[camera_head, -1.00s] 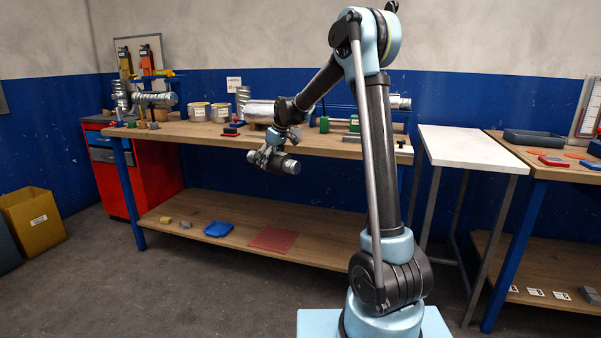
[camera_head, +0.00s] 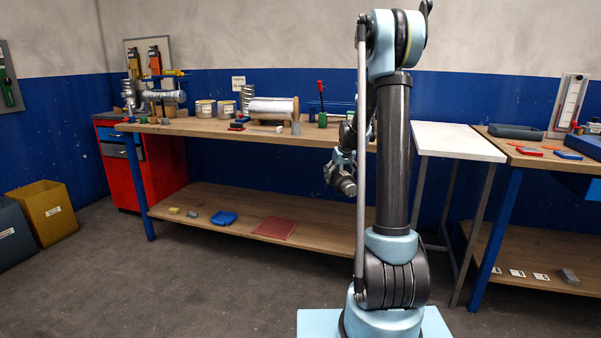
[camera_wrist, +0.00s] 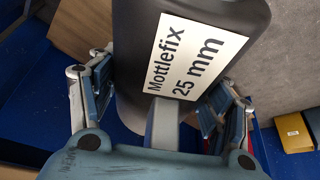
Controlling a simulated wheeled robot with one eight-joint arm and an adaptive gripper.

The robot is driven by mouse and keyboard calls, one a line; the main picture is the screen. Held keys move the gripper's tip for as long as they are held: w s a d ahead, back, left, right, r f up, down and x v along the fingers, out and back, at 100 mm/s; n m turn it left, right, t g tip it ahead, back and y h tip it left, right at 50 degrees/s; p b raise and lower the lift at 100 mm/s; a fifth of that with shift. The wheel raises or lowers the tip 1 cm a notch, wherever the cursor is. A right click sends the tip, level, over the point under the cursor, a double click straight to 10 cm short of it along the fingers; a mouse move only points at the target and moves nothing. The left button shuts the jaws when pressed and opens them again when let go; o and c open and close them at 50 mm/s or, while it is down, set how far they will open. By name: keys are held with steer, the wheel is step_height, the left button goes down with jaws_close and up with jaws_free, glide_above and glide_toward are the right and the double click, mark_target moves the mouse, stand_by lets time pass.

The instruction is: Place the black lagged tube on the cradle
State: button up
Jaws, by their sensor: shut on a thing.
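The black lagged tube (camera_wrist: 132,50) is large in the wrist view. Its white label reads "Mottlefix 25 mm". My gripper (camera_wrist: 157,100) is shut on the tube, with a finger on each side of it. In the head view, my gripper (camera_head: 337,165) is in front of the bench, partly behind my arm. The tube's grey end (camera_head: 348,187) shows below the bench top's height. No cradle can be made out with certainty; a silver roll (camera_head: 272,106) with wooden end pieces stands on the bench.
The long wooden bench (camera_head: 215,128) holds two tubs (camera_head: 206,109), a silver spiral duct (camera_head: 165,97) and small tools. A white table (camera_head: 455,140) stands to the right, its top clear. A second bench (camera_head: 500,148) is at the far right. Boxes (camera_head: 45,212) stand on the floor at left.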

steer(key=s+f+m, duration=0.1)
steer(key=s+f, duration=0.2)
steer(key=f, duration=0.3)
steer(key=s+d+f+m, duration=0.1)
steer(key=s+f, duration=0.2)
steer(key=f, duration=0.3)
steer(key=s+f+m+h, duration=0.1)
steer(key=s+f, duration=0.2)
steer(key=f, duration=0.4)
steer(key=shift+d, duration=0.2)
steer(key=shift+s+d, duration=0.1)
